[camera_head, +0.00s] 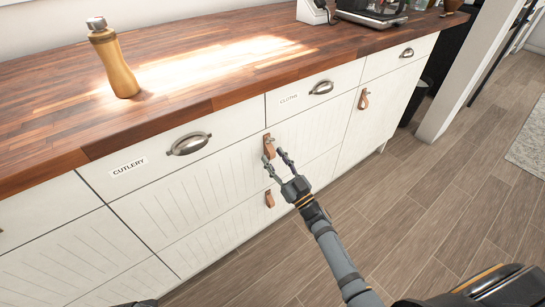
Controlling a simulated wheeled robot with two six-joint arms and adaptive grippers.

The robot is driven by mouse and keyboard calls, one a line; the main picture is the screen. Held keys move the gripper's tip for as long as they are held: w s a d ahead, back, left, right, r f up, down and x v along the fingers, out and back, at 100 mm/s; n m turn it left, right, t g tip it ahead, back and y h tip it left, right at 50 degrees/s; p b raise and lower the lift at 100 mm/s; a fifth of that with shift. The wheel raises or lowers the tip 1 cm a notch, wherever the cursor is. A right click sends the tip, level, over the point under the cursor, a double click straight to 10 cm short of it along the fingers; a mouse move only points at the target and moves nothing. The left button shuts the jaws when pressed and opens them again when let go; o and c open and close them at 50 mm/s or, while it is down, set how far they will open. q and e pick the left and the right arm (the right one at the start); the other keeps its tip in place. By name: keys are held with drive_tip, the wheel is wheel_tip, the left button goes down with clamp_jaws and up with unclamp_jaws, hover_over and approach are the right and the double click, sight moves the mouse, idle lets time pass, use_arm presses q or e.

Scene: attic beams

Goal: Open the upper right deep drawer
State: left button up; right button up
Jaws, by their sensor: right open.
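The upper deep drawer (200,192) is a wide white grooved front below the cutlery and cloths drawers. It looks closed, flush with the fronts around it. Its brown leather pull (268,143) hangs near the top middle of the front. My right gripper (273,156) is open, its two fingers pointing at the cabinet, one on each side of the pull's lower part. I cannot tell whether the fingers touch the pull. My left gripper does not show.
The lower deep drawer has its own leather pull (269,199). The cutlery drawer has a metal cup handle (189,144), and the cloths drawer another (321,87). A tan bottle (116,65) stands on the wooden counter (60,110). The wood floor (420,190) before the cabinet is clear.

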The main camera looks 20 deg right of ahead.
drive_tip(key=shift+x, duration=0.8)
clamp_jaws()
